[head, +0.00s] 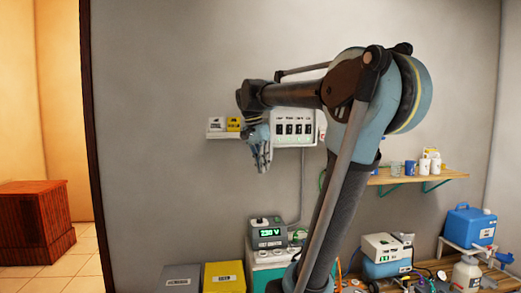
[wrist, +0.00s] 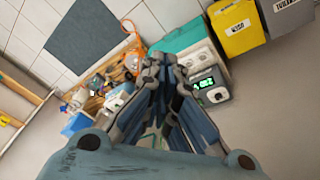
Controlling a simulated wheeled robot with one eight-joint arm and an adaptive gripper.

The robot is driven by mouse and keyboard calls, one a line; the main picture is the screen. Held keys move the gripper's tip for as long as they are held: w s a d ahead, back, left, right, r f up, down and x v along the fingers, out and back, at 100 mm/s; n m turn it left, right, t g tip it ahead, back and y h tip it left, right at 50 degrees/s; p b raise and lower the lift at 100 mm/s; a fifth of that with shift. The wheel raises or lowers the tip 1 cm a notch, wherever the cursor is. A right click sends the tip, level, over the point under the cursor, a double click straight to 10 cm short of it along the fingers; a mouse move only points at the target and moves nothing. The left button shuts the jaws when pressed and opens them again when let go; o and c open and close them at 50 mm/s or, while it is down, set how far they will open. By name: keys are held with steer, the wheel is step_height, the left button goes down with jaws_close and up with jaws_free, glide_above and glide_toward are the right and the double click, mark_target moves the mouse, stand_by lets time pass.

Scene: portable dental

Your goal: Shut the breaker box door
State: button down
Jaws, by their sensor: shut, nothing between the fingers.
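The white breaker box (head: 296,127) is on the grey wall in the head view, behind my arm. Its front shows a row of dark breakers, so this part is uncovered. My arm hides its upper part, and I cannot make out the door clearly. My gripper (head: 262,166) hangs pointing down at the left edge of the box in the picture. I cannot tell whether it touches the box. In the wrist view my gripper (wrist: 164,66) has its fingertips together with nothing between them. The breaker box is not recognisable there.
Small white and yellow items (head: 233,124) sit left of the box. Below stands a unit with a green display (head: 268,232), also in the wrist view (wrist: 209,88). A wall shelf (head: 420,178) with cups is at the right. The wall further left is clear.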

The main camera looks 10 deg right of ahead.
steer(key=w+a+r+m+h, duration=0.1)
steer(key=w+a+r+m, duration=0.25)
steer(key=w+r, duration=0.35)
steer(key=w+a+r+m+h, duration=0.1)
steer(key=w+a+r+m, duration=0.1)
steer(key=w+r+m, duration=0.35)
steer(key=w+d+f+n, duration=0.1)
steer(key=d+f, duration=0.6)
steer(key=shift+w+d+f+n, duration=0.15)
steer(key=shift+w+f+n, duration=0.15)
steer(key=shift+w+n, duration=0.1)
